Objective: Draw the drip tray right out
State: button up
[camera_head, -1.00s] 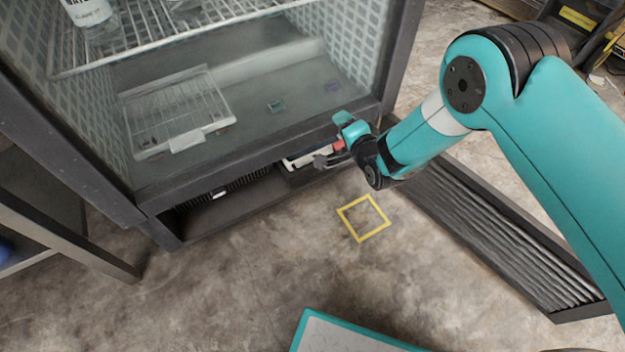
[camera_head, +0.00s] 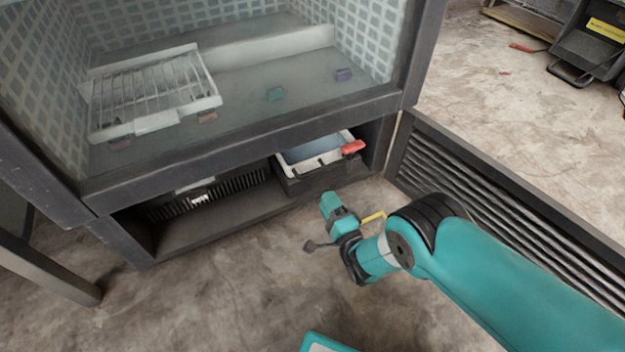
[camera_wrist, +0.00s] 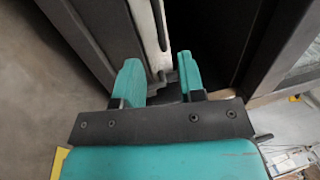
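The drip tray (camera_head: 317,164) is a pale, shallow tray with bluish liquid-like contents. It sits in the right part of the low bay under the cabinet, above a dark base, and has a red grip (camera_head: 353,147) at its right front corner. My gripper (camera_head: 332,209) is outside the bay, above the floor, in front of the tray and apart from it. In the wrist view its two teal fingers (camera_wrist: 159,78) stand apart with nothing held between them. A pale strip beyond them looks like the tray's edge, but I cannot tell for sure.
A dark vented unit (camera_head: 208,195) fills the left of the bay. A low grille panel (camera_head: 480,175) stands on the right. A yellow floor outline (camera_head: 373,217) is partly hidden by my arm. A table leg (camera_head: 50,270) stands at left. The floor in front is clear.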

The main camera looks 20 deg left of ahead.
aim_at(312, 174)
jog(key=b+x, duration=0.2)
jog(key=b, duration=0.1)
jog(key=b+x, duration=0.5)
jog(key=b, duration=0.1)
jog(key=shift+w+a+f, duration=0.2)
jog(key=shift+w+f, duration=0.1)
jog(key=shift+w+a+r+b, duration=0.35)
jog(key=shift+a+b, duration=0.25)
jog(key=shift+b, duration=0.55)
jog(key=shift+w+a+r, duration=0.1)
jog(key=shift+a+r, duration=0.1)
grip_shut()
